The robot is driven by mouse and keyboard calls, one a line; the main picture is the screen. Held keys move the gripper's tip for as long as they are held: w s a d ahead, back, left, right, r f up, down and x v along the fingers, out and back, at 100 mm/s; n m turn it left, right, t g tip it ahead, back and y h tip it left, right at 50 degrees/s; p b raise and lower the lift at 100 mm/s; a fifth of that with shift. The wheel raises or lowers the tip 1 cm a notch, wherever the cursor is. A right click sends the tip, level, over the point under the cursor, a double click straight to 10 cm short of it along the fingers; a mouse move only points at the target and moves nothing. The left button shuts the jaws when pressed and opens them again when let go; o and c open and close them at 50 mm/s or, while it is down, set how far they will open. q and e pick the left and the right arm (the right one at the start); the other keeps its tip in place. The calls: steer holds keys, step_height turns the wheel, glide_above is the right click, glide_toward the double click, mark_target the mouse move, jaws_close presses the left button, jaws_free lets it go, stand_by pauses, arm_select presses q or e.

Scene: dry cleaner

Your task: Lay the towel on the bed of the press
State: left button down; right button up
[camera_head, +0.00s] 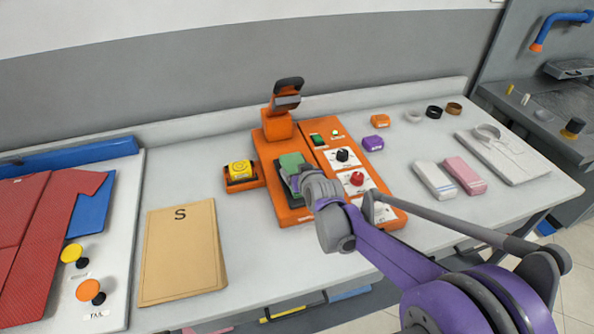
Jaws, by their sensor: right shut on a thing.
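The orange press (264,150) stands in the middle of the table with its dark head raised at the back. Its bed (283,193) is a dark plate on the orange base. A small green folded towel (290,160) is over the bed, and its near part is hidden by my right gripper. My right gripper (296,181) is shut on the towel, low over the bed. I cannot tell whether the towel touches the bed. My left gripper is not in view.
Control panels with a black knob (342,155) and a red knob (357,179) lie right of the bed. A yellow block (240,171) sits in an orange holder at left. A tan S folder (182,250), white (434,179) and pink (465,175) bundles flank the press.

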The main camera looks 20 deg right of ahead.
steer(key=shift+f, duration=0.25)
steer(key=o, duration=1.1)
steer(key=shift+r, duration=0.1)
steer(key=shift+o, duration=0.2)
steer(key=shift+r, duration=0.3)
steer(key=shift+s+r, duration=0.1)
steer(key=shift+s, duration=0.3)
steer(key=v, duration=1.1)
steer(key=s+f+g, duration=0.3)
steer(key=s+f, duration=0.2)
steer(key=s, duration=0.8)
steer(key=s+f+g, duration=0.4)
steer(key=s+f, duration=0.2)
steer(key=s, duration=0.7)
steer(key=shift+p, duration=0.3)
